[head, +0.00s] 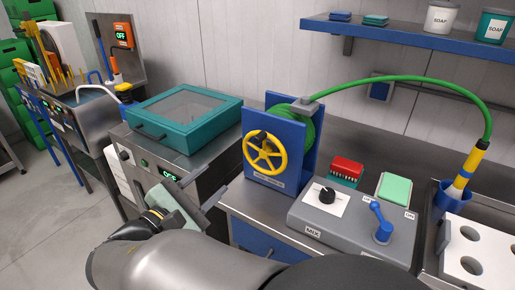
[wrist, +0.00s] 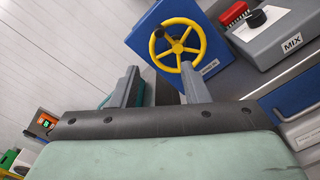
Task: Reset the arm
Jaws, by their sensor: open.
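My arm reaches in from the bottom of the head view. My gripper (head: 203,188) is open, with nothing between its fingers. It hangs in front of the steel cabinet that carries the teal lidded box (head: 187,112), to the left of the hose reel (head: 282,145). In the wrist view my gripper (wrist: 158,84) shows two grey fingers spread apart. The reel's yellow handwheel (wrist: 180,45) appears beyond them, near the right finger. I cannot tell from these frames how far apart they are.
A grey control box (head: 352,225) with a black knob and blue lever stands right of the reel. A green hose (head: 420,80) arches to a nozzle (head: 467,170) at the right. A blue shelf (head: 400,32) is above. Grey floor (head: 50,225) is open at lower left.

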